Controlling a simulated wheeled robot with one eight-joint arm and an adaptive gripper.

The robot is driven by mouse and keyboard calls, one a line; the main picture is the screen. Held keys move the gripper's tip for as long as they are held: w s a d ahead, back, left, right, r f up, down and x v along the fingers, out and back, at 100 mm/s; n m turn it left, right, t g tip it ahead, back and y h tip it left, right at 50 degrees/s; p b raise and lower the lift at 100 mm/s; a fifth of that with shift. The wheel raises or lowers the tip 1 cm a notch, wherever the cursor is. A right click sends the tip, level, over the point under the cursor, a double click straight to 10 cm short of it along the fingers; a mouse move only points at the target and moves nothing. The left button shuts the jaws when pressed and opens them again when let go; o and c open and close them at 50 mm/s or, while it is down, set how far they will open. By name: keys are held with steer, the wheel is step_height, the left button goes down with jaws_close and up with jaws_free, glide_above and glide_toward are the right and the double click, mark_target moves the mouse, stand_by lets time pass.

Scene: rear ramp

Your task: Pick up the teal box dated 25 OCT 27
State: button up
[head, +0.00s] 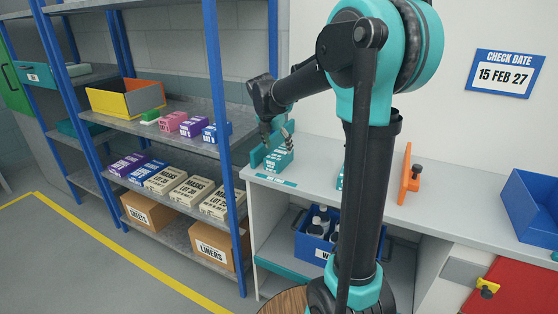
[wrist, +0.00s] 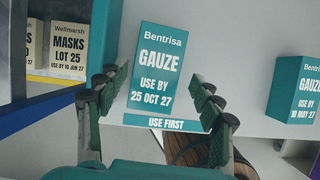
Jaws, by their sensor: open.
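The teal gauze box dated 25 OCT 27 (wrist: 157,75) stands in the middle of the wrist view, its label readable. In the head view it is at the left end of the white counter (head: 279,160). My gripper (wrist: 160,84) is open, one finger on each side of the box's lower part in the wrist view, with gaps visible. I cannot tell how far down the fingers reach. In the head view my gripper (head: 277,136) is at the box. A second teal gauze box (wrist: 295,88), apparently dated 10 MAY 27, is to the right, mostly hidden behind my arm in the head view.
A teal "USE FIRST" strip (wrist: 165,123) lies along the counter edge by the box. A shelf rack (head: 215,75) with several boxes stands left. An orange stop (head: 405,175) and a blue bin (head: 525,205) are on the right of the counter (head: 385,205).

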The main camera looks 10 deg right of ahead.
mark_target(279, 154)
steer(key=shift+a+x, duration=0.15)
steer(key=shift+x, duration=1.15)
steer(key=shift+a+x, duration=0.15)
steer(key=shift+x, duration=1.15)
steer(key=shift+s+f, duration=0.15)
steer(key=shift+f, duration=0.2)
steer(key=c, duration=1)
steer(key=shift+r, duration=0.1)
